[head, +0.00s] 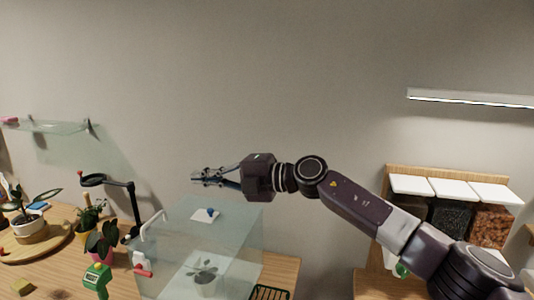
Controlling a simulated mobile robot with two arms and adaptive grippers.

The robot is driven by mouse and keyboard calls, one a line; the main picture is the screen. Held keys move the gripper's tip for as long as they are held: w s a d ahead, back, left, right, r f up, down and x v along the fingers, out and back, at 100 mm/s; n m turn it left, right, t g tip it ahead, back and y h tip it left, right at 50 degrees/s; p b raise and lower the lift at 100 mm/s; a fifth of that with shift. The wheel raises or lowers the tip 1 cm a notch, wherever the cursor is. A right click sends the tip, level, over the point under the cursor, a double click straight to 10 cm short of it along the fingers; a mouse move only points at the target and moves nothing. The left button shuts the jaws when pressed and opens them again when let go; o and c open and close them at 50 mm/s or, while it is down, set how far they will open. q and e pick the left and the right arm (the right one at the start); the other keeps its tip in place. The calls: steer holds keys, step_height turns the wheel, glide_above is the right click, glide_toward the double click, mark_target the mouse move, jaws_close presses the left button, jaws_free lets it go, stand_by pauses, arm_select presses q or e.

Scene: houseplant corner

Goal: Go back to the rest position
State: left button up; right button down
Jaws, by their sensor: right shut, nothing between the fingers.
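My right arm reaches in from the right edge of the head view. Its gripper (206,176) points left, shut and empty, raised in front of the wall. It appears above the clear glass box (228,243) and looks apart from it. My left gripper is not in view.
The clear box stands on the wooden table with a potted plant (205,277) inside. Several plants, a black ring stand (134,208) and a green device (96,280) are to its left. White-lidded bins (452,216) stand at right. A glass shelf (60,127) is on the wall.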

steer(key=s+d+f+m+t+h, duration=0.3)
steer(key=s+d+f+m+h, duration=0.1)
steer(key=d+f+m, duration=0.5)
steer(key=s+d+f+m+t+h, duration=0.3)
steer(key=d+f+m+h, duration=0.25)
steer(key=f+m, duration=0.45)
steer(key=s+d+f+m+t+h, duration=0.3)
steer(key=s+d+f+m+h, duration=0.1)
steer(key=d+f+m, duration=0.55)
steer(key=s+d+f+m+g+h, duration=0.1)
steer(key=s+d+f+g, duration=0.3)
steer(key=s, duration=0.6)
steer(key=s+d+f+g, duration=0.35)
steer(key=s+f, duration=0.25)
steer(key=s, duration=0.5)
steer(key=s+d+f+m+g+h, duration=0.1)
steer(key=s+d+f+g, duration=0.3)
steer(key=s, duration=0.6)
step_height(320, 180, down, 31)
steer(key=s+b, duration=0.2)
steer(key=b, duration=0.1)
steer(key=s+d+f+g+b, duration=0.1)
steer(key=s+d+f+b, duration=0.1)
steer(key=s+f, duration=1.4)
steer(key=shift+s+d+f, duration=0.4)
steer(key=shift+d+f, duration=0.05)
steer(key=shift+f, duration=0.2)
